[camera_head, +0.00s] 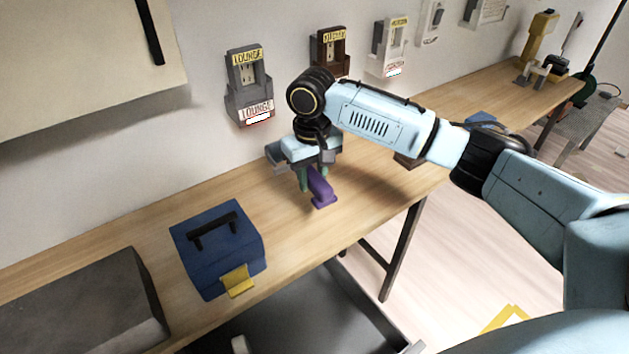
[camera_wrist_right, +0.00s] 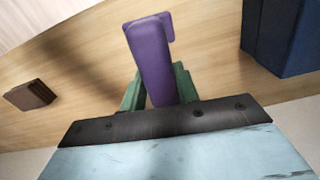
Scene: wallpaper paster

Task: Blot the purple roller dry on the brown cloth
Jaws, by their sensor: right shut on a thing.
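The purple roller (camera_head: 321,188) is held in my right gripper (camera_head: 313,178) above the wooden workbench. In the right wrist view the purple roller (camera_wrist_right: 152,60) sticks out between the green fingertips (camera_wrist_right: 158,90), which are shut on it. A flat brown block-like thing, apparently the folded brown cloth (camera_wrist_right: 30,95), lies on the bench at the left of that view, apart from the roller. In the head view the brown cloth (camera_head: 408,160) is partly hidden behind my right forearm. My left gripper is not in view.
A blue toolbox (camera_head: 222,250) with a yellow latch stands left of the roller. A dark grey box (camera_head: 85,305) is at the front left. Labelled holders, including the LOUNGE one (camera_head: 249,85), hang on the wall. Bench between toolbox and gripper is clear.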

